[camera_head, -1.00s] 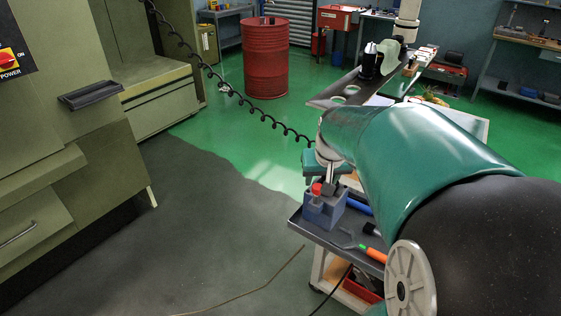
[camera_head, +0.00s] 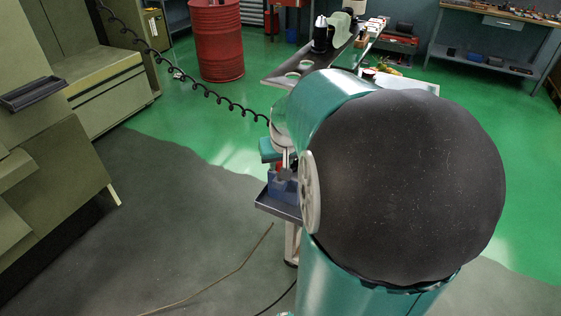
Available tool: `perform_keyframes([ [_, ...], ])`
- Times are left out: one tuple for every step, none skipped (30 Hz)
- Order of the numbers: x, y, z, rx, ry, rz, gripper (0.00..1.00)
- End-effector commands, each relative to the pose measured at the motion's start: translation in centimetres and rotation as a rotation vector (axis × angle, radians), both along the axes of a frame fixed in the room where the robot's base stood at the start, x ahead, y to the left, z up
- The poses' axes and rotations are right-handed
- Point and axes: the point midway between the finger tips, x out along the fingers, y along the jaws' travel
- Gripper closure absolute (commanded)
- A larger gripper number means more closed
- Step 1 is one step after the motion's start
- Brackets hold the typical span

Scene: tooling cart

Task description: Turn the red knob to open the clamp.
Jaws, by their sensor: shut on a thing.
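The red knob (camera_head: 278,167) shows as a small patch at the top of the blue clamp (camera_head: 281,186), which stands on the left end of the cart. My gripper (camera_head: 285,168) points down at the knob from above and is shut on it. My own arm covers the right part of the clamp, so how far the clamp is open cannot be told. The knob's turn angle is too small to read.
The grey cart top (camera_head: 279,206) shows only at its left edge; my arm hides its tools. A red barrel (camera_head: 217,40) and green-grey machine (camera_head: 60,170) stand left.

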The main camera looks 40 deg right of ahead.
Motion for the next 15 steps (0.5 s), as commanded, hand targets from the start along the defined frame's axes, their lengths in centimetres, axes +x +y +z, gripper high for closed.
perform_keyframes([
  [0.00,0.01,0.03,0.000,0.000,-0.003,0.96],
  [0.02,0.01,0.04,0.000,0.000,-0.006,0.96],
  [0.02,0.02,0.04,0.001,0.000,-0.013,0.96],
  [0.02,0.03,0.04,0.000,0.000,-0.018,0.96],
  [0.02,0.03,0.04,0.000,0.000,-0.025,0.96],
  [0.03,0.04,0.04,-0.001,0.000,-0.037,0.96],
  [0.03,0.05,0.04,0.000,0.000,-0.048,0.96],
  [0.04,0.06,0.04,-0.001,-0.001,-0.060,0.96],
  [0.04,0.06,0.06,-0.002,0.000,-0.077,0.96],
  [0.06,0.08,0.06,-0.001,-0.001,-0.093,0.96],
  [0.07,0.10,0.06,-0.001,0.000,-0.110,0.96],
  [0.10,0.14,0.06,-0.001,-0.001,-0.135,0.96],
  [0.11,0.14,0.07,-0.002,0.000,-0.155,0.96],
  [0.13,0.16,0.06,-0.001,-0.001,-0.179,0.96],
  [0.14,0.16,0.06,-0.001,0.000,-0.209,0.96],
])
